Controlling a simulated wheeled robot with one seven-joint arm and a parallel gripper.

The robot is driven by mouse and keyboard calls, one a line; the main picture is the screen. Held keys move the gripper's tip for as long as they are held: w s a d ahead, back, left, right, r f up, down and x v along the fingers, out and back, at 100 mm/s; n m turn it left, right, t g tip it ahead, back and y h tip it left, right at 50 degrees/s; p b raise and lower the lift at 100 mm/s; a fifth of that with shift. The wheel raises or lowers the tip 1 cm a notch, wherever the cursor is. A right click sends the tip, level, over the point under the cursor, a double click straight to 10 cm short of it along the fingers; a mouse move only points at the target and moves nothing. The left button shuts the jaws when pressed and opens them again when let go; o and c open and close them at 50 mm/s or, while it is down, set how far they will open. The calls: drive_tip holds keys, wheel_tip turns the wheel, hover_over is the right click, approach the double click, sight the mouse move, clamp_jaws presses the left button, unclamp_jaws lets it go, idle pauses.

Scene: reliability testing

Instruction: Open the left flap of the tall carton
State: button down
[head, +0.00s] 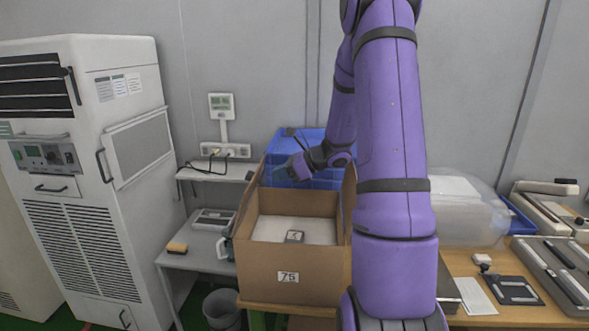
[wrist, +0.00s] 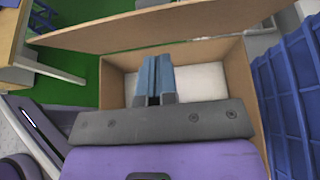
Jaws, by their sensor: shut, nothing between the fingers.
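The tall carton (head: 290,266) is brown, marked 75, and open at the top. Its left flap (head: 249,197) stands up along the left side, seen nearly edge-on. In the wrist view the left flap (wrist: 200,27) spans the top of the picture, beyond the fingers. The right flap (head: 348,200) also stands up, partly hidden by my arm. My gripper (head: 284,169) is above the rear of the carton, pointing left towards the left flap. Its blue-grey fingers (wrist: 154,72) are together and empty, with a visible gap to the flap.
A blue crate (head: 310,140) stands behind the carton. A white cabinet (head: 95,170) is at the left, with a grey side table (head: 200,258) between. A clear bin (head: 466,210) stands right of my arm.

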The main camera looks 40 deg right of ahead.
drive_tip(key=shift+w+a+r, duration=0.4)
drive_tip(key=shift+w+a, duration=0.15)
drive_tip(key=shift+w, duration=0.15)
drive_tip(key=shift+w+a+r, duration=0.35)
drive_tip(key=shift+w+a, duration=0.2)
drive_tip(key=shift+w, duration=0.1)
drive_tip(key=w+a+g, duration=0.1)
drive_tip(key=w+a+r+g+h, duration=0.1)
drive_tip(key=w+a+h, duration=0.1)
drive_tip(key=shift+w+r+g, duration=0.2)
drive_tip(key=shift+r+g, duration=0.15)
drive_tip(key=shift+g, duration=0.05)
drive_tip(key=shift+w+a+r+g+h, duration=0.1)
drive_tip(key=shift+w+a+g+h, duration=0.3)
drive_tip(key=shift+w+a+h, duration=0.15)
drive_tip(key=shift+w+a, duration=0.55)
drive_tip(key=shift+w, duration=0.35)
drive_tip(key=shift+s+d, duration=0.1)
drive_tip(key=shift+s, duration=0.05)
